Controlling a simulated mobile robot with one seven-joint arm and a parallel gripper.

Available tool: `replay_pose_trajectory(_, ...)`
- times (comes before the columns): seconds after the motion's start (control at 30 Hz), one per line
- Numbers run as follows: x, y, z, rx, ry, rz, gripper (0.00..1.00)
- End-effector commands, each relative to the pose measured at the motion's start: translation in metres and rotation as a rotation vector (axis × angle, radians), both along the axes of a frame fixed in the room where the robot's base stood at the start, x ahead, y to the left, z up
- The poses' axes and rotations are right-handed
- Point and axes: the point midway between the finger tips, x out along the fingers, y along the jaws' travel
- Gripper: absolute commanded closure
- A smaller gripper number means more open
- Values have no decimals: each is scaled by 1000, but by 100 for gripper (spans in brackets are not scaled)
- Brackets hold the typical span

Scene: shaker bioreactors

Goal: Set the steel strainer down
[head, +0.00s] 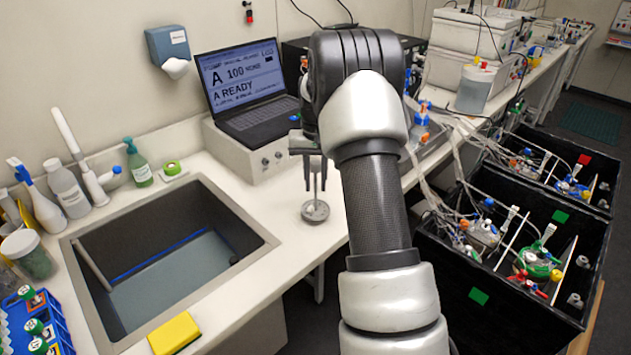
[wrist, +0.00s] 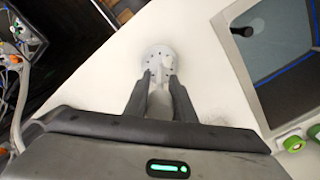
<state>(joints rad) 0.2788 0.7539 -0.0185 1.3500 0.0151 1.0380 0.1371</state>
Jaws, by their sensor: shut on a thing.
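The steel strainer (head: 315,211) is a small grey perforated disc with an upright stem. It is over the white counter, right of the sink, in the head view. My gripper (head: 315,174) points down and is shut on its stem. In the wrist view the strainer's round holed disc (wrist: 158,60) shows beyond my gripper's fingertips (wrist: 160,82), with the stem between the two dark fingers. The disc looks at or very close to the counter top; I cannot tell whether it touches. Part of the stem is hidden by the fingers.
The sink (head: 262,245) opens to the left, with a yellow sponge (head: 174,333) on its front edge. A laptop (head: 245,90) on a grey box stands behind. Black bins (head: 470,310) with bioreactor vessels stand at the right. Bare counter (head: 285,235) surrounds the strainer.

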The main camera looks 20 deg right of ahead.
Motion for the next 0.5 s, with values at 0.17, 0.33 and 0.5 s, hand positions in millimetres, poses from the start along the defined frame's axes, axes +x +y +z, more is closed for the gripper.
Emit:
replay_pose_trajectory(0.17,1,0,-1,-1,-3,0,100)
replay_pose_trajectory(0.33,0,0,-3,-1,-2,0,100)
replay_pose_trajectory(0.5,0,0,-5,0,-1,0,60)
